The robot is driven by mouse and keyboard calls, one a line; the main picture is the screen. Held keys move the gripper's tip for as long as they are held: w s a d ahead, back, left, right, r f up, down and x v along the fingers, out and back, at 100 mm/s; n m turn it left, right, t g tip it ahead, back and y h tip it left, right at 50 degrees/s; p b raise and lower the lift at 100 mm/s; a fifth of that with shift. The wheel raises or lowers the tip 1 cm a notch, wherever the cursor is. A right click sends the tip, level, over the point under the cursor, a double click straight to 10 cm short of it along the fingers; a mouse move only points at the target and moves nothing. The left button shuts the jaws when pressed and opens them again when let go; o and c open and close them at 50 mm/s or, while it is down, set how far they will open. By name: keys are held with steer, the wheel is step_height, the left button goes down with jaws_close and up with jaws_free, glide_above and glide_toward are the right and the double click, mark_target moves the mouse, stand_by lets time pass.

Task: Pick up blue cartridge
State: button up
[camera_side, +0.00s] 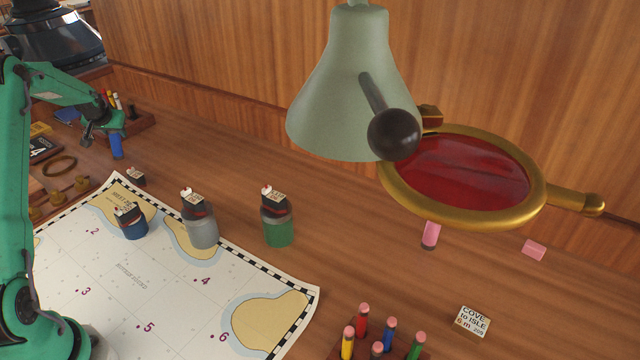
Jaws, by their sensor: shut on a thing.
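The blue cartridge (117,146) is a small blue cylinder hanging upright below my gripper (113,131) at the left. My gripper is shut on its upper end, which the jaws partly hide. The cartridge appears to be held above the brown wooden desk, left of the pots.
A blue pot (133,229), a grey pot (203,233) and a green pot (278,232) stand on or by the chart (120,290). A lamp (350,90) and a brass-rimmed magnifier (545,195) overhang the right. Several coloured pencils (389,335) stand at the front.

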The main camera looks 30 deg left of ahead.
step_height(320, 180, up, 8)
steer(key=shift+r, duration=0.2)
stand_by(0.7)
